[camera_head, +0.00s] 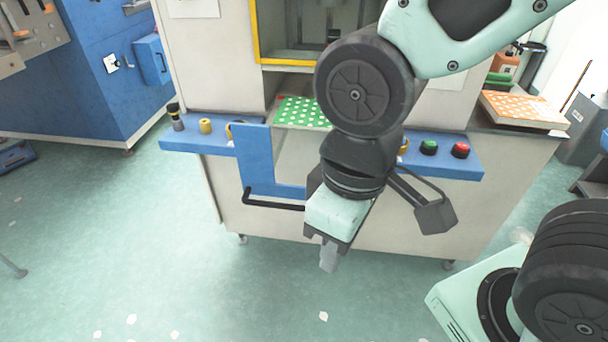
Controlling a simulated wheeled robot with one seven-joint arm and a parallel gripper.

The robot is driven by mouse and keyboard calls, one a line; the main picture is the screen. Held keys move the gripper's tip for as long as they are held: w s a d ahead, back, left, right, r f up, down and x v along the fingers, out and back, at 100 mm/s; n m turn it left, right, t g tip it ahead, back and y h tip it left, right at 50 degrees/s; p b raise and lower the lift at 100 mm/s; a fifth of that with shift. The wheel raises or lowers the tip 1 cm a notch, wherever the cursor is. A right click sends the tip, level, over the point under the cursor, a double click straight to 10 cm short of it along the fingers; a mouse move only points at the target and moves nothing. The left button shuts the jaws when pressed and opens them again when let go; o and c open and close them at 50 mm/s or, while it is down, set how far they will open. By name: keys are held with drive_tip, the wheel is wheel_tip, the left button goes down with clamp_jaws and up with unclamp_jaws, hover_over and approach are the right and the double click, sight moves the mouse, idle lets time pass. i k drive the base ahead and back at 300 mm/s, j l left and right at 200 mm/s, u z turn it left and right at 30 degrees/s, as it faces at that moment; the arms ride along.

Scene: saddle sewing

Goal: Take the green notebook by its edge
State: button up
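The green notebook (301,112), with white dots, lies flat on the light shelf in the recess of the machine, behind the blue front panel. My arm hides part of its right side. My gripper (328,260) hangs in front of the machine, pointing down, nearer to the camera and lower in the picture than the notebook. It is apart from the notebook. The fingers show nearly side-on and overlap, so their opening cannot be made out. No held object shows.
The blue control panel (200,145) carries knobs, a green button (428,147) and a red button (461,150). A black handle (272,202) juts out below it. An orange dotted book (525,108) lies at right. A yellow frame (255,30) edges the upper opening. The left floor is mostly clear.

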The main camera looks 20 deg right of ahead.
sight(294, 112)
drive_tip(key=i+j+z, duration=0.2)
drive_tip(key=j+z, duration=1.25)
drive_tip(key=j, duration=0.2)
drive_tip(key=k+j+z, duration=0.1)
drive_tip(key=j+z, duration=0.35)
drive_tip(key=j, duration=0.15)
drive_tip(key=k+j+z, duration=0.15)
drive_tip(key=j+z, duration=0.5)
drive_tip(key=j, duration=0.35)
drive_tip(key=k+j+z, duration=0.2)
drive_tip(key=j, duration=0.3)
drive_tip(key=i, duration=0.1)
